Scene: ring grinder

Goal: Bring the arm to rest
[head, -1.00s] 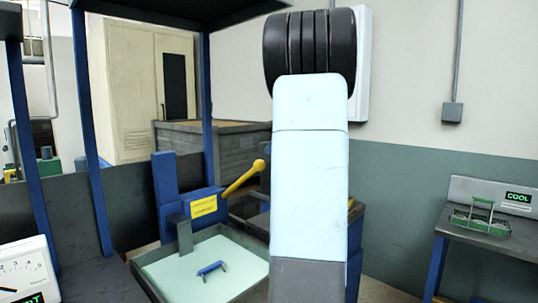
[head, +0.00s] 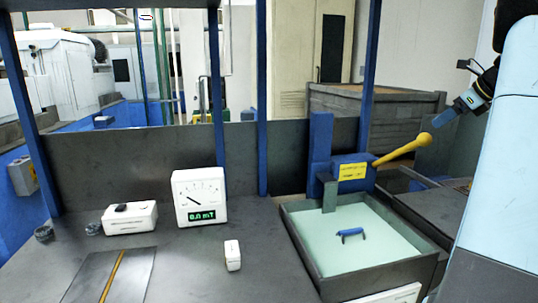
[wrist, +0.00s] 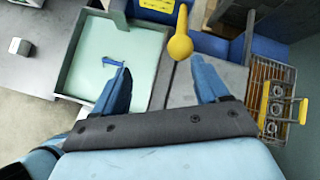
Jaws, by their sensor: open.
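My gripper shows in the wrist view (wrist: 160,80) with its two blue fingers spread apart and nothing between them. The round end of a yellow lever (wrist: 180,46) lies just beyond the fingertips in that view; they look apart from it. In the head view my gripper (head: 446,117) is at the right, close to the end of the yellow lever (head: 405,150). My light blue arm (head: 500,180) fills the right edge of that view.
A tray of pale green liquid (head: 288,240) holds a blue handle (head: 350,233). A gauge reading 0.0 mT (head: 199,197) and small white boxes (head: 130,217) stand on the grey bench. A wire basket with rings (wrist: 277,105) is at the right in the wrist view. Blue posts (head: 262,100) rise behind.

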